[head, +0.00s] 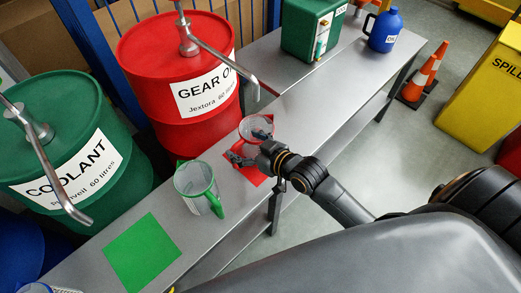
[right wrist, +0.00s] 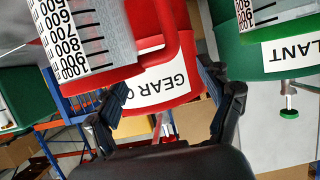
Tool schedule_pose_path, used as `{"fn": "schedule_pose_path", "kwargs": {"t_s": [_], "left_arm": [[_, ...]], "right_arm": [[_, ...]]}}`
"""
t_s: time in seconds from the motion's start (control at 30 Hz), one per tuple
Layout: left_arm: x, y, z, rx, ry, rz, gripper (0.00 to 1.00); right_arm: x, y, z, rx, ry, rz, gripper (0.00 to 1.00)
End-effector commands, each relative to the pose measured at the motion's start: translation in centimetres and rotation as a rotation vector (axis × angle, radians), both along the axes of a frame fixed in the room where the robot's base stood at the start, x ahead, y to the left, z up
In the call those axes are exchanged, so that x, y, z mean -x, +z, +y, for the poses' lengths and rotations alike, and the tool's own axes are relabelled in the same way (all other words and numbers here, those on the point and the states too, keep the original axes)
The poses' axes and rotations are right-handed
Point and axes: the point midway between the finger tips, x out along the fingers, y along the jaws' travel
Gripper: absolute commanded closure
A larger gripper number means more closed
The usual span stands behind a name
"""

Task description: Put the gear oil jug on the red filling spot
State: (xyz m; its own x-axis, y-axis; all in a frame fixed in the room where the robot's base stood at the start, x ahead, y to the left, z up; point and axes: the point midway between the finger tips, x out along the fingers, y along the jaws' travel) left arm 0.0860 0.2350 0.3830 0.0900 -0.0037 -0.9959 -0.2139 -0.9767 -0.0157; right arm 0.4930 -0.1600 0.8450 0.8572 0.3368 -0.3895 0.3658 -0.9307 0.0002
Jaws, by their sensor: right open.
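The gear oil jug (head: 256,126), clear with red trim, stands upright on the bench. It appears to be on the red filling spot (head: 258,180), but my gripper hides its base. My right gripper (head: 243,157) is open beside the jug, over the red spot. In the right wrist view the jug (right wrist: 120,42) is close and upside down, its red handle (right wrist: 168,45) ahead of the spread fingers (right wrist: 165,115). I cannot tell whether they touch it. The red gear oil drum (head: 150,65) stands behind the bench. My left gripper is not in view.
A green-handled jug (head: 195,180) stands left of the red spot, near a green spot (head: 142,252). A green coolant drum (head: 40,120) is behind. A green box (head: 305,32) and blue oil can (head: 384,32) stand at the bench's far end. Traffic cones (head: 424,75) are on the floor.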

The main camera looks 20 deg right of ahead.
Motion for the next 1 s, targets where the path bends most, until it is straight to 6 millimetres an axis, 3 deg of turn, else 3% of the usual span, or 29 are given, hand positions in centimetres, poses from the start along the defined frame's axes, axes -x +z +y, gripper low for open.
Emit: {"fn": "schedule_pose_path", "kwargs": {"t_s": [0.2, 0.4, 1.0], "left_arm": [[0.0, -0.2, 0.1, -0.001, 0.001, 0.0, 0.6], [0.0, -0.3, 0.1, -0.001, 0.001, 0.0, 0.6], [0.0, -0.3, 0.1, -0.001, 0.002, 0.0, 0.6]], "right_arm": [[4.4, 1.8, -1.7, 0.003, 0.001, 0.002, 0.2], [6.8, 2.9, -2.7, 0.002, 0.0, 0.002, 0.2], [7.6, 3.5, -3.0, 0.0, 0.0, 0.0, 0.2]]}}
